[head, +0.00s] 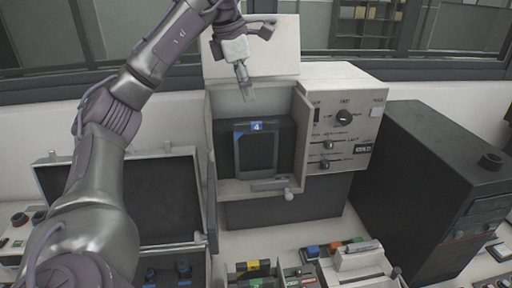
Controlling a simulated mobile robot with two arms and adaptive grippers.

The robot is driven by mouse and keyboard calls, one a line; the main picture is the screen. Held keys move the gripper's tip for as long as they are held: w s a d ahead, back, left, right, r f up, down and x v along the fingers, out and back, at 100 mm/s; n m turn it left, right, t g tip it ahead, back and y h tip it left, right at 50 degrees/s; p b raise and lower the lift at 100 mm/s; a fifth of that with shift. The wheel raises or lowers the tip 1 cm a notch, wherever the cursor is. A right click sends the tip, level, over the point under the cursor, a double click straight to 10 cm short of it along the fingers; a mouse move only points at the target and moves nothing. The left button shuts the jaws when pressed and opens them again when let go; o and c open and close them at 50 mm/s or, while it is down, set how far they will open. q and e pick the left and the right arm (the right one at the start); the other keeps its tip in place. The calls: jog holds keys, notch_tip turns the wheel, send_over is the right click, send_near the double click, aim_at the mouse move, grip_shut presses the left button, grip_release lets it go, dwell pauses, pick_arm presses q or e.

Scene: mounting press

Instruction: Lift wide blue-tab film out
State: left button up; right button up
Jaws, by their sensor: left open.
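A dark film (256,157) with a blue tab (257,127) marked "4" stands upright in the open chamber of the mounting press (345,80). A second, smaller blue patch shows at its upper left. I cannot tell from this view whether it is the wide film. My left gripper (259,62) is open and empty. It is above the chamber opening, in front of the raised white lid, apart from the film. My right gripper is out of view.
The press's side walls flank the film, and a control panel with knobs (344,117) is on the right. A black cabinet (435,180) stands further right. An open dark-lined case (165,200) is at left. Small coloured blocks and trays crowd the front.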

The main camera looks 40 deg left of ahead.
aim_at(255, 123)
pick_arm(q)
jog(key=x, duration=0.5)
jog(key=p+x, duration=0.2)
jog(key=x, duration=0.2)
jog(key=shift+f+p, duration=0.35)
jog(key=shift+f, duration=0.05)
jog(key=shift+w+f, duration=0.2)
jog(key=shift+f, duration=0.1)
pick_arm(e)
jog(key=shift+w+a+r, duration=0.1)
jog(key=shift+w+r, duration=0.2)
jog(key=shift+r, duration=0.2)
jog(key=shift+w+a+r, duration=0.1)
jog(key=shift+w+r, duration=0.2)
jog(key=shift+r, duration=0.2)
pick_arm(q)
jog(key=shift+d, duration=0.1)
jog(key=shift+f, duration=0.25)
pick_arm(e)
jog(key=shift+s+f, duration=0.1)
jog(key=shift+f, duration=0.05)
